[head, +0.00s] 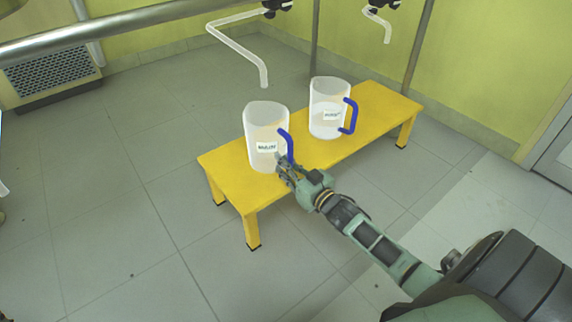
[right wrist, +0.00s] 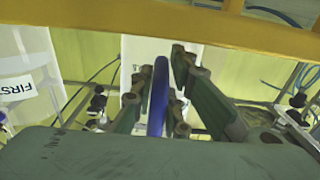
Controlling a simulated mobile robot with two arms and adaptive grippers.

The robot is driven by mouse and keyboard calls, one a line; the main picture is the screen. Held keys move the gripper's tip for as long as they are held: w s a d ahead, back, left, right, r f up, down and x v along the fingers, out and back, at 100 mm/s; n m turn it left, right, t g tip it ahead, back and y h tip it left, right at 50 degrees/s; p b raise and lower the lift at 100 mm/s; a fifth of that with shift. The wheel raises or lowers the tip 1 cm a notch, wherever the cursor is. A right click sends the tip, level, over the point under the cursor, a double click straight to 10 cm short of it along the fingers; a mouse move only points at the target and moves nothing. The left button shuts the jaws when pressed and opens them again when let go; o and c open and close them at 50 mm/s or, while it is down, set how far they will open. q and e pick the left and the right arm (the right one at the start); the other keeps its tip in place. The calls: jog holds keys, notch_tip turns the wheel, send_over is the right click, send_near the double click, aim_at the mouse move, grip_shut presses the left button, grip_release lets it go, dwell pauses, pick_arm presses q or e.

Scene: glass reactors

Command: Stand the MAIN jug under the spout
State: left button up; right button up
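The MAIN jug (head: 262,125) is a clear white jug with a blue handle (head: 287,143), upright at the left part of the yellow bench (head: 228,163). Its label looks like MAIN but is small. A bent glass spout (head: 240,47) ends above this jug in the picture; I cannot tell whether they line up in depth. My right gripper (head: 287,172) is at the handle. In the right wrist view its fingers (right wrist: 157,108) stand either side of the blue handle (right wrist: 158,95), with a narrow gap showing, so it looks open around it. My left gripper is not in view.
A second spout (head: 381,24) hangs further right. A metal rail (head: 130,22) crosses the upper left. The bench's right end is clear.

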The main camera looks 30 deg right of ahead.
jog(key=o, duration=0.3)
jog(key=shift+o, duration=0.2)
